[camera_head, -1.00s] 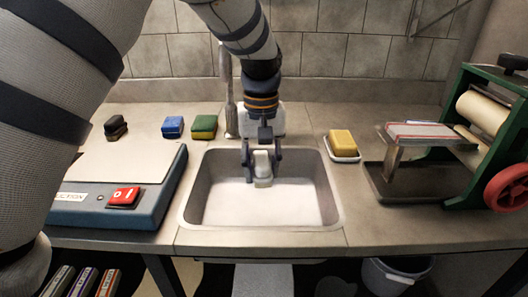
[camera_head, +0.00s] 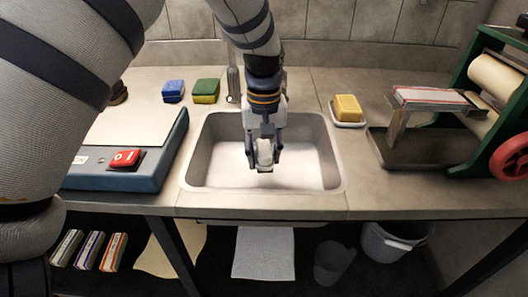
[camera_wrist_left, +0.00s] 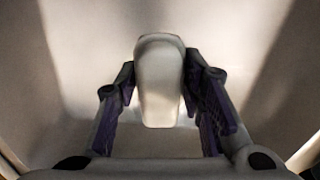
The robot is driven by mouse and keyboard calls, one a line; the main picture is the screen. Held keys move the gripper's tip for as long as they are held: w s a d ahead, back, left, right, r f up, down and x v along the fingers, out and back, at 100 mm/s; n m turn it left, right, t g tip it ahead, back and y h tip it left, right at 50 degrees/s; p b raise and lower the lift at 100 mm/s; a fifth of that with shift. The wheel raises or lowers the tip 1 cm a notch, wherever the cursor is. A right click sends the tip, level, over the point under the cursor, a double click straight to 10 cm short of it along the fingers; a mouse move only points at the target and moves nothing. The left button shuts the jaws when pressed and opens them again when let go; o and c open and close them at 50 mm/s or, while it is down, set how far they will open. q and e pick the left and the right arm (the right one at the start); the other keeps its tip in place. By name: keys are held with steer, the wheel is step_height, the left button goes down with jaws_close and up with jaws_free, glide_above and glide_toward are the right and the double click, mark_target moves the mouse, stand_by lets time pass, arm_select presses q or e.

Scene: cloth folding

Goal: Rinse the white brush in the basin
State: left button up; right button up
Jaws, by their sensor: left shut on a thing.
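My left gripper (camera_head: 264,152) reaches down into the grey basin (camera_head: 199,150) and is shut on the white brush (camera_head: 265,156). The brush also shows in the left wrist view (camera_wrist_left: 159,82), between the two dark finger pads, with its rounded end beyond them. The basin has a pale whitish bottom, and I cannot tell whether that is water. The brush is inside the basin outline; whether it touches the bottom is unclear. My right gripper is not in view.
Behind the basin stands a tap (camera_head: 233,84), partly beside my arm. A yellow sponge on a dish (camera_head: 347,108) lies right of the basin. Blue (camera_head: 173,91) and green (camera_head: 205,91) blocks lie behind left. A flat device with a red switch (camera_head: 125,159) is left, a roller press (camera_head: 500,90) right.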

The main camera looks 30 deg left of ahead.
mark_target(264, 147)
arm_select(q)
step_height(264, 147, up, 6)
steer(key=shift+f+p, duration=0.1)
steer(key=shift+p, duration=0.65)
step_height(264, 147, up, 3)
steer(key=shift+f, duration=0.2)
steer(key=shift+r, duration=0.95)
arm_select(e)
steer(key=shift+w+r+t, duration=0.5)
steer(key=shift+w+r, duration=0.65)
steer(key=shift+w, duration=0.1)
arm_select(q)
step_height(264, 147, up, 4)
stand_by(0.6)
